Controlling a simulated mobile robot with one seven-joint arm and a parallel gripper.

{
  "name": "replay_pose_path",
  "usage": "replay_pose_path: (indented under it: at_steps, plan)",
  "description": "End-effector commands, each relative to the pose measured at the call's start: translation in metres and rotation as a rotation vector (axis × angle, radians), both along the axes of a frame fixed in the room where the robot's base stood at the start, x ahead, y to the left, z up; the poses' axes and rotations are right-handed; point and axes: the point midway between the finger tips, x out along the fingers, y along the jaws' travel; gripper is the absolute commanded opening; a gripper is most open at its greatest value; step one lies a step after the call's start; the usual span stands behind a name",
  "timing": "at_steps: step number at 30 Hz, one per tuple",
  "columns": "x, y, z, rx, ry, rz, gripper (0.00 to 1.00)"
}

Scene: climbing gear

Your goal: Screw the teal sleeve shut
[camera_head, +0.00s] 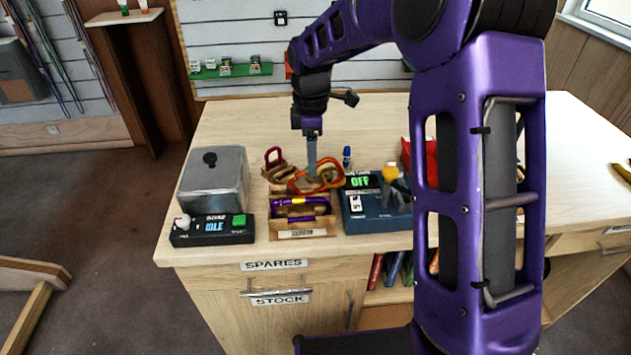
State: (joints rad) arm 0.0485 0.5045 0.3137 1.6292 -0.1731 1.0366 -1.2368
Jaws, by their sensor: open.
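My purple arm reaches over the bench, and my gripper (313,178) points down just above or at the orange carabiner (298,184). The gripper is open; I cannot tell whether it touches the carabiner. The orange carabiner lies over the back of a wooden tray. A purple carabiner (302,201) with a small yellowish part lies in the front of that tray (303,234). A dark red carabiner (273,156) stands behind on the left. I cannot make out a teal sleeve; it is hidden or too small to tell.
A grey metal box on a dark base reading IDLE (214,226) stands to the left, with a green button. A blue device reading OFF (372,218) with a yellow knob stands to the right. A small blue bottle (347,156) is behind. My arm hides much of the bench's right side.

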Motion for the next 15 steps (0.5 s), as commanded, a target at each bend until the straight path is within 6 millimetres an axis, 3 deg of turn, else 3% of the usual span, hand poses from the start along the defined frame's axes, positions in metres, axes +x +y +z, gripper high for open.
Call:
replay_pose_path:
  at_steps: [15]
  plan:
    - [0.0, 0.0, -0.013, 0.0, -0.002, 0.0, 0.55]
